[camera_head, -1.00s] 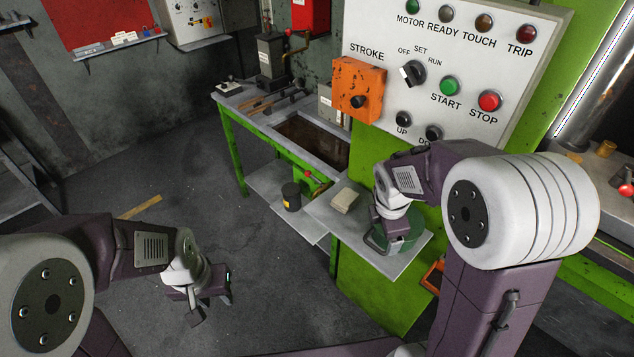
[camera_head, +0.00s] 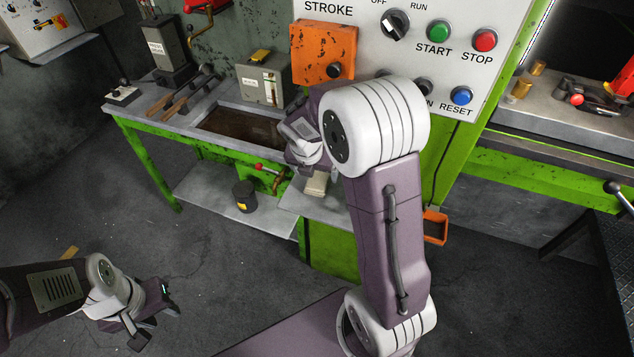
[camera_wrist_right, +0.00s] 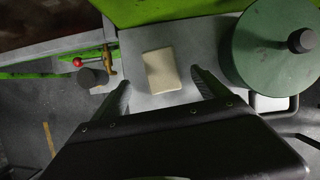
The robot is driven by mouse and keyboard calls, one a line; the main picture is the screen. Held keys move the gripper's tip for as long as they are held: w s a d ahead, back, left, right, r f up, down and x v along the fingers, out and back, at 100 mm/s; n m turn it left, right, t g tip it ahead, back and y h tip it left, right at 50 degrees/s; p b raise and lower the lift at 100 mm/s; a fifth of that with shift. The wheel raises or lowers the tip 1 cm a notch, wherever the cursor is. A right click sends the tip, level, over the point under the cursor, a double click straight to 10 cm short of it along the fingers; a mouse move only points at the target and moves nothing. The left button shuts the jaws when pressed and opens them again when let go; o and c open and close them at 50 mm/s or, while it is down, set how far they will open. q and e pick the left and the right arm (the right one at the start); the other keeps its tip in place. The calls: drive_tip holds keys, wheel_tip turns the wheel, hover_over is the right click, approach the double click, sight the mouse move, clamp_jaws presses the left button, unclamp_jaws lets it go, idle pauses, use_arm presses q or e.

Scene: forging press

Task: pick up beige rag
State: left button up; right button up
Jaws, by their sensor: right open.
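The beige rag (camera_wrist_right: 162,71) is a small folded block on a grey shelf (camera_wrist_right: 140,100). In the head view the rag (camera_head: 317,183) shows just below my right wrist, partly hidden by it. My right gripper (camera_wrist_right: 160,84) is open in the right wrist view, with its two fingers apart on either side of the rag's near end. Whether it touches the rag I cannot tell.
A green round lidded container (camera_wrist_right: 272,48) stands right of the rag on the shelf. A red-knobbed valve (camera_head: 262,168) and a dark canister (camera_head: 245,196) are to the left. The press control panel (camera_head: 440,65) rises behind. An orange bin (camera_head: 435,227) hangs at right.

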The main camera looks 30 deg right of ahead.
sight(318, 178)
drive_tip(key=b+x, duration=0.1)
drive_tip(key=x, duration=0.3)
drive_tip(key=shift+s+d+f, duration=0.1)
drive_tip(key=shift+f, duration=0.05)
drive_tip(key=shift+w+d+f, duration=0.15)
drive_tip(key=shift+w+f, duration=0.05)
drive_tip(key=shift+f, duration=0.1)
drive_tip(key=shift+s+r, duration=0.1)
drive_tip(key=c, duration=1.5)
drive_tip(key=shift+o, duration=0.2)
wheel_tip(318, 178, up, 7)
drive_tip(key=shift+r+p, duration=0.1)
drive_tip(key=shift+p, duration=1.05)
drive_tip(key=s+a+b, duration=0.3)
drive_tip(key=s+a, duration=1)
drive_tip(key=a, duration=0.2)
drive_tip(key=shift+a, duration=0.15)
